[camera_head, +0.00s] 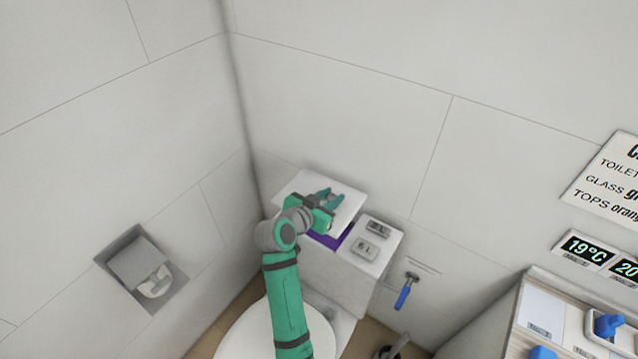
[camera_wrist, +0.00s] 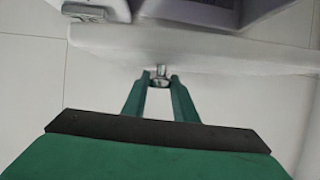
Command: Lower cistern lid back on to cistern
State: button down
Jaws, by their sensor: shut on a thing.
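The white cistern lid (camera_head: 352,200) is over the left part of the white cistern (camera_head: 338,279), apparently raised above it. A purple strip of the cistern's inside (camera_head: 340,239) shows below the lid's front edge. My gripper (camera_head: 329,196) is above the lid, its fingers closed on the lid's small metal knob (camera_wrist: 161,73). In the wrist view the lid (camera_wrist: 215,48) runs across beyond my gripper (camera_wrist: 160,80), with the cistern opening (camera_wrist: 205,6) partly in view at the top. The lid hides most of the opening, and I cannot tell the exact gap.
Two small grey blocks (camera_head: 377,228) (camera_head: 365,248) sit on the cistern's right top. The toilet (camera_head: 250,332) is below in front. A blue-handled item (camera_head: 403,297) hangs at the right wall, and a paper holder (camera_head: 140,267) is in the left wall. A cart (camera_head: 540,305) stands lower right.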

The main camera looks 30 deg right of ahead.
jog(key=shift+w+r, duration=0.1)
jog(key=shift+w, duration=0.45)
jog(key=shift+s, duration=0.1)
jog(key=shift+a+f, duration=0.1)
jog(key=shift+f, duration=2.85)
jog(key=shift+f, duration=1.35)
